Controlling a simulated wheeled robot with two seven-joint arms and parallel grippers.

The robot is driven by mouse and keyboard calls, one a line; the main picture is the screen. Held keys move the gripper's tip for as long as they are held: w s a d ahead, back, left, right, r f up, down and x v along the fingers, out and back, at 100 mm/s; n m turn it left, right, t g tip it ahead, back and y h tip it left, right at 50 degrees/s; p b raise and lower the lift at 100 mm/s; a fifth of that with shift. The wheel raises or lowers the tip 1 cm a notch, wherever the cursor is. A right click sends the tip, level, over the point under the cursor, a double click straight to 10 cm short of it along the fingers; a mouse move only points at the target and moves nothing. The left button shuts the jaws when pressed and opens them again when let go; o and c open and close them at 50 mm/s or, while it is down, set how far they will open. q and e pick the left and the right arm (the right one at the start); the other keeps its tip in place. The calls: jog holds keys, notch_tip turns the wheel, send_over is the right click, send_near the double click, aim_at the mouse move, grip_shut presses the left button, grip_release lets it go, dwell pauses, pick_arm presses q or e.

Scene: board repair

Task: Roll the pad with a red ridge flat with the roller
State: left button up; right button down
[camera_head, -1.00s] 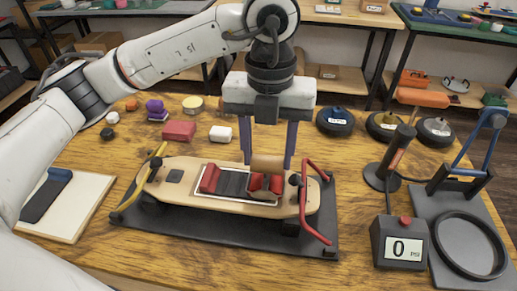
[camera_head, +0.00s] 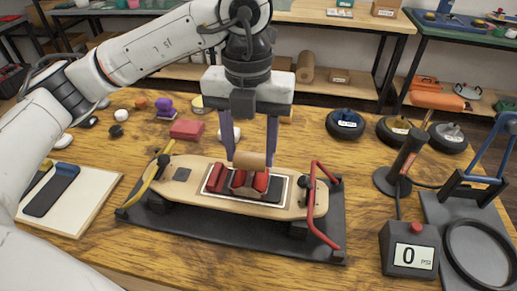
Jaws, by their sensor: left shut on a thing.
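My left gripper (camera_head: 250,156) is shut on the tan cylindrical roller (camera_head: 250,160) and holds it crosswise over the board. The wooden board (camera_head: 187,192) lies on a black base. On it, a dark pad (camera_head: 276,187) lies in a light-edged rectangle. A red block (camera_head: 217,171) stands at the left end of the pad area. A red-sided piece with a dark middle (camera_head: 259,181) sits just in front of and below the roller. Whether the roller touches it or the pad is unclear. My right gripper is not in view.
A yellow handle (camera_head: 151,180) rises at the board's left end and a red handle (camera_head: 317,205) at its right. Bare wood lies in front.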

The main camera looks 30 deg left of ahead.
pick_arm(q)
jog(key=shift+s+a, duration=0.25)
jog(key=shift+a, duration=0.6)
jog(key=shift+w+d, duration=0.9)
jog(key=shift+d, duration=2.25)
jog(key=shift+s+a+b, duration=0.25)
jog(key=shift+s+a, duration=0.05)
jog(key=shift+a, duration=0.75)
jog(key=shift+s+a+b, duration=0.3)
jog(key=shift+a, duration=0.7)
jog(key=shift+s+a+b, duration=0.25)
jog(key=shift+s+a, duration=0.05)
jog(key=shift+a, duration=0.75)
notch_tip(320, 180, up, 7)
jog(key=p, duration=0.5)
